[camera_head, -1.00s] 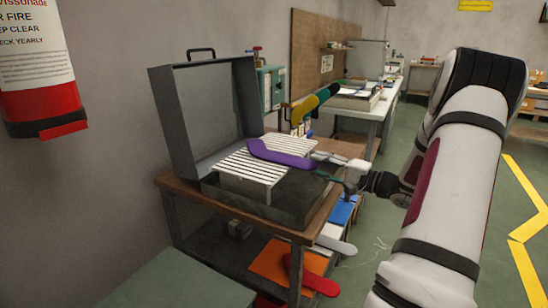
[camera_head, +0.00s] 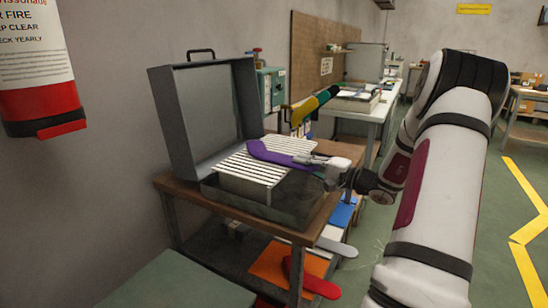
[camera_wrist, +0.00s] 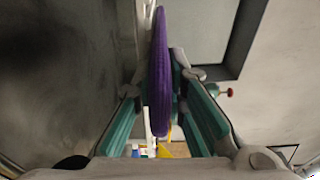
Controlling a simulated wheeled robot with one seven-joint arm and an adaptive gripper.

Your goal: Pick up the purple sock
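In the wrist view the sock (camera_wrist: 160,75) stands edge-on between the two teal-padded fingers of my gripper (camera_wrist: 160,85). The fingers are apart, one on each side of the sock. The right fingertip looks close to it; I cannot tell if it touches. Part of the sock's right end is hidden by my gripper in the head view.
The case (camera_head: 208,110) has its lid raised at the back left and stands on a wooden-topped table (camera_head: 178,185). A yellow and green sock-shaped piece (camera_head: 312,105) stands behind. Red (camera_head: 312,283) and orange (camera_head: 268,262) pieces lie on a lower shelf. A workbench (camera_head: 370,110) is farther back.

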